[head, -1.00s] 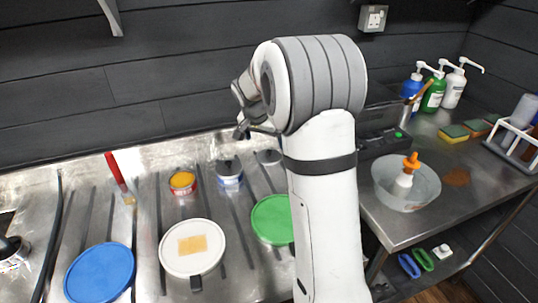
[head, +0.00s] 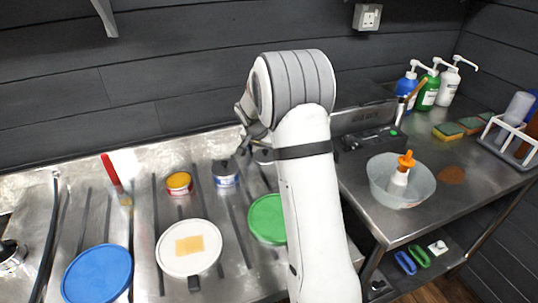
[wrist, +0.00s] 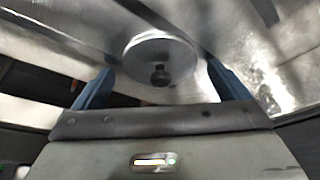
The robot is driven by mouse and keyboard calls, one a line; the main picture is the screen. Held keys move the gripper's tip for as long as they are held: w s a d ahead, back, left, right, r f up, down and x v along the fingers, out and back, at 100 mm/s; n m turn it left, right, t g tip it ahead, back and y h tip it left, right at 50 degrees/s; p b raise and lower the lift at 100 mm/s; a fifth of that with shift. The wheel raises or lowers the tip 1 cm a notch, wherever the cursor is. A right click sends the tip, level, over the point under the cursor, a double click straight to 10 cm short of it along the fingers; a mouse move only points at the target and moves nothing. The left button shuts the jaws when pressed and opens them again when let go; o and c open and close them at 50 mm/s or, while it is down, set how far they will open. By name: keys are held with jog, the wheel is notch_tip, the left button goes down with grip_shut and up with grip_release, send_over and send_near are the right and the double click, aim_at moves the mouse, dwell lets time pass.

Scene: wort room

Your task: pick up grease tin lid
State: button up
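A round grey metal lid with a dark knob (wrist: 158,52) shows in the wrist view, between and beyond the two blue fingers of my gripper (wrist: 162,90). The fingers are wide apart, and I see no contact with the lid. In the head view my gripper (head: 243,150) is small and dark, just above and right of a blue-and-white tin (head: 226,180) with a dark top. My arm hides part of the area to the right of it. Whether the lid sits on this tin is hard to tell.
A red tin with yellow contents (head: 179,183), a white lid with a tan patch (head: 171,262), a blue lid (head: 97,274) and a green lid (head: 266,220) lie on the ribbed metal counter. A bowl (head: 421,190) is on the right table.

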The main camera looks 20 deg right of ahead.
jog(key=c, duration=0.9)
jog(key=shift+c, duration=0.2)
